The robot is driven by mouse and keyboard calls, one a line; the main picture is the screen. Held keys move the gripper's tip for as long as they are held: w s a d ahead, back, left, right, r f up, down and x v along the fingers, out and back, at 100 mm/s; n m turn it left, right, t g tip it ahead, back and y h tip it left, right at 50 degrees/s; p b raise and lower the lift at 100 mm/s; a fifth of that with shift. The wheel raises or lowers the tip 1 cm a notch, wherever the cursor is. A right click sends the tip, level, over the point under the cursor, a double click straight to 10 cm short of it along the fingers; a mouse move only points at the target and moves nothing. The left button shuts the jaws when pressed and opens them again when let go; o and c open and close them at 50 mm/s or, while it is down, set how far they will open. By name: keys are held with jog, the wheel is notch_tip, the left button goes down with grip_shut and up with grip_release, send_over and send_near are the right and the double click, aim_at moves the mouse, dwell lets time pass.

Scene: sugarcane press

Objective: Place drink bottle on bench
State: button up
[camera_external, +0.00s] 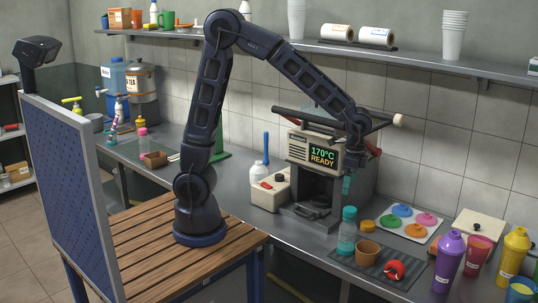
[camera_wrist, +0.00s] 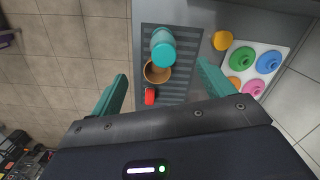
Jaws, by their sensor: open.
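The drink bottle, a translucent teal bottle (camera_external: 348,232) with a teal cap, stands upright on the bench (camera_external: 300,228), at the left end of a dark ribbed mat (camera_external: 376,268). In the wrist view the bottle (camera_wrist: 163,47) is seen from above, beyond a tan cup. My gripper (camera_external: 348,185) points down in front of the press, above the bottle and apart from it. In the wrist view my gripper (camera_wrist: 162,84) has its teal fingers wide apart with nothing between them.
A tan cup (camera_external: 368,250) and a red item (camera_external: 406,268) are close to the bottle on the mat. The press (camera_external: 318,155) stands behind. A tray of coloured lids (camera_external: 438,227), purple (camera_external: 449,255) and yellow (camera_external: 514,250) bottles stand to the right.

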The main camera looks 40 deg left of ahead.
aim_at(347, 234)
jog(key=s+a+f+m+t+y, duration=0.3)
jog(key=s+m+y, duration=0.1)
jog(key=m+y, duration=0.15)
jog(key=s+d+r+m+t, duration=0.4)
jog(key=s+d+m+t, duration=0.3)
jog(key=m+t, duration=0.6)
notch_tip(347, 234, down, 21)
jog(key=w+n, duration=0.1)
jog(key=w, duration=0.1)
jog(key=shift+t+y, duration=0.25)
jog(key=shift+t, duration=0.05)
jog(key=x, duration=1)
jog(key=shift+d+r, duration=0.15)
jog(key=shift+d, duration=0.2)
jog(key=shift+c, duration=0.4)
jog(key=shift+n, duration=0.25)
jog(key=c, duration=1.1)
